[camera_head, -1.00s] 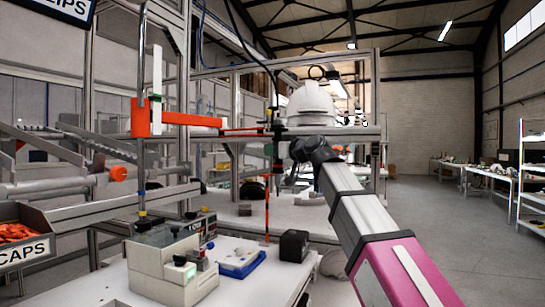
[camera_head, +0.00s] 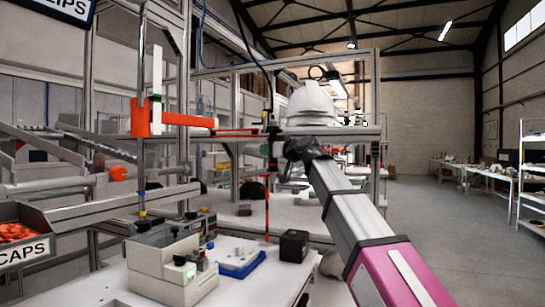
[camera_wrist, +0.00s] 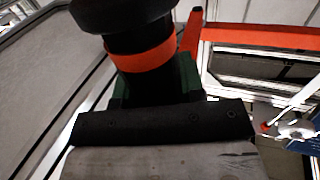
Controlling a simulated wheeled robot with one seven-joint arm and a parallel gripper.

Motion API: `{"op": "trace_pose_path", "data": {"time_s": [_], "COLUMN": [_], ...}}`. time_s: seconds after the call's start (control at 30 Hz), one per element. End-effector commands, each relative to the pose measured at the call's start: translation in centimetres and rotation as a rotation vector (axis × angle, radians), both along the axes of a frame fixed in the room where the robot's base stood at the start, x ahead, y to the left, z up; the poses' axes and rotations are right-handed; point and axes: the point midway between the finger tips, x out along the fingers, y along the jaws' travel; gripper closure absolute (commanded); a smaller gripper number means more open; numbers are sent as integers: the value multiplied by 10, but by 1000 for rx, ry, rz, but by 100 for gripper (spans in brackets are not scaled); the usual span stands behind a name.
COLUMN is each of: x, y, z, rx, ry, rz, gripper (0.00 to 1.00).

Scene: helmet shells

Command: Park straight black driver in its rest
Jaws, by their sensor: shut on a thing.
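The black driver (camera_head: 272,130) is upright at the end of my arm in the head view, small and partly merged with the frame behind it. In the wrist view the driver (camera_wrist: 140,58) shows as a thick black cylinder with an orange band and green parts beside it. My gripper (camera_head: 280,146) is shut on it; its dark jaw (camera_wrist: 160,121) spans the wrist view below the band. An orange-red horizontal arm (camera_head: 180,119) stands left of the driver; I cannot tell whether this is the rest. The driver's lower end is hidden in the wrist view.
A white helmet shell (camera_head: 312,103) sits on the frame shelf behind my gripper. The bench below holds a beige device (camera_head: 165,270), a blue tray (camera_head: 240,262) and a black block (camera_head: 294,246). A caps bin (camera_head: 25,245) is at left. Floor at right is clear.

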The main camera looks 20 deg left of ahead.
Motion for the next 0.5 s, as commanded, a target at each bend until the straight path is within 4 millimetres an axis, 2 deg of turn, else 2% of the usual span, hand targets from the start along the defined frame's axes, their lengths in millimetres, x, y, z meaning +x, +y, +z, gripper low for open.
{"op": "trace_pose_path", "data": {"time_s": [0.1, 0.43, 0.47, 0.5], "x": [6, 5, 5, 5], "y": [4, 3, 3, 3], "z": [0, 0, 0, 0], "rx": [0, 0, 0, 0], "ry": [0, 0, 0, 0], "rz": [0, 0, 0, 0], "gripper": [100, 100, 60, 47]}}
